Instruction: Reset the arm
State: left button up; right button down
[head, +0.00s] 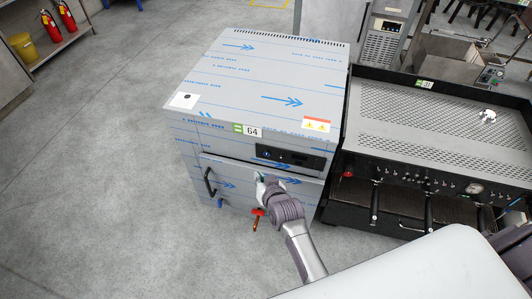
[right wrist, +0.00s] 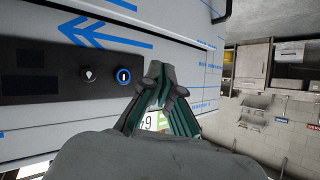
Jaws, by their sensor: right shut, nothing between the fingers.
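My right gripper (head: 260,178) reaches up from the lower middle of the head view, in front of a boxy metal machine (head: 262,85) wrapped in blue-printed film. In the right wrist view the gripper (right wrist: 160,80) is shut, with nothing between its fingertips. It is close to the machine's front, beside the dark control panel (right wrist: 70,82) with two round knobs. I cannot tell whether it touches the machine. The panel also shows in the head view (head: 292,157), above and right of the gripper. My left gripper is not in view.
A dark handle (head: 209,181) is on the machine's front left. A black coffee machine (head: 440,135) stands close on the right. Grey floor (head: 95,160) is free on the left. Red extinguishers (head: 50,26) and a yellow bucket (head: 23,46) stand at the far left.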

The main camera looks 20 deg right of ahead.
jog(key=shift+a+f, duration=0.1)
jog(key=s+f+n+g, duration=0.1)
jog(key=s+f+g, duration=0.2)
jog(key=s+f, duration=0.7)
jog(key=s+f+n+g, duration=0.25)
jog(key=s+f, duration=0.55)
jog(key=f, duration=0.4)
jog(key=s+d+f+g, duration=0.2)
jog(key=s+d+f, duration=0.1)
jog(key=s, duration=0.6)
jog(key=s+d+f+g, duration=0.2)
jog(key=s+f, duration=0.3)
jog(key=s, duration=0.5)
jog(key=s+d+f+g, duration=0.2)
jog(key=s+d+f, duration=0.2)
jog(key=s, duration=0.5)
jog(key=shift+s+f+n+h, duration=0.2)
jog(key=shift+s+n+h, duration=0.1)
jog(key=shift+n, duration=0.15)
jog(key=shift+w, duration=0.1)
